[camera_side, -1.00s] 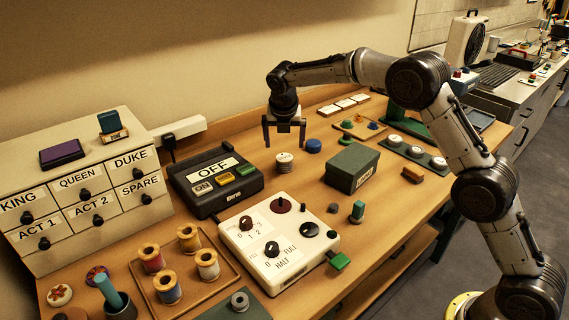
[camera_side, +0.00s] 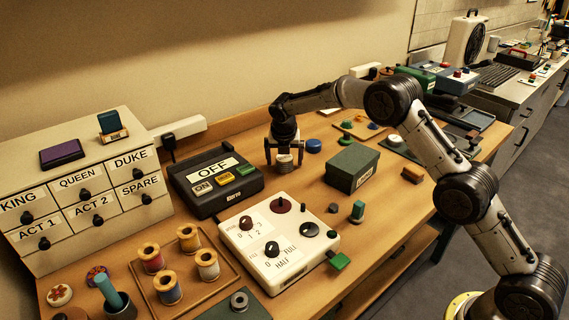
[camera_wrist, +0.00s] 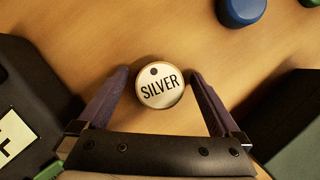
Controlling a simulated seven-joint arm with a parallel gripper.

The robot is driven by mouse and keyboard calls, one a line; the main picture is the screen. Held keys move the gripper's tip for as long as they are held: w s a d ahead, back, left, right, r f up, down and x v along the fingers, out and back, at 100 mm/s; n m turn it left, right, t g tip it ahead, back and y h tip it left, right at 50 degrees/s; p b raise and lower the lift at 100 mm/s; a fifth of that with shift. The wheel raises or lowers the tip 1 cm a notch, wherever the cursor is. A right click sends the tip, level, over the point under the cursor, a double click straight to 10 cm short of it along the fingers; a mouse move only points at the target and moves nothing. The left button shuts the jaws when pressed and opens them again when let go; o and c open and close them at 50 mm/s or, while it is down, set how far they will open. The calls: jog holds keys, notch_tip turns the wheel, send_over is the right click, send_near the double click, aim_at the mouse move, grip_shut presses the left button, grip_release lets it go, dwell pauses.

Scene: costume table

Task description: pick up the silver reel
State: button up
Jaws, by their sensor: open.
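The silver reel (camera_wrist: 160,97) is a small round reel with a pale top marked SILVER, standing on the wooden table. In the side view the silver reel (camera_side: 284,162) shows below and between my fingers. My gripper (camera_wrist: 160,88) is open, with one finger on each side of the reel. A gap of bare table shows between each finger and the reel in the wrist view. In the side view my gripper (camera_side: 284,158) is low over the table, pointing down.
A black OFF box (camera_side: 216,184) stands close on the left and a dark green box (camera_side: 352,170) on the right. A blue round piece (camera_side: 314,146) lies just behind right. A white dial panel (camera_side: 280,241) and a tray of spools (camera_side: 213,290) are in front.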

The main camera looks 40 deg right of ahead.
jog(key=shift+c, duration=0.3)
jog(key=c, duration=1.4)
jog(key=shift+r, duration=0.1)
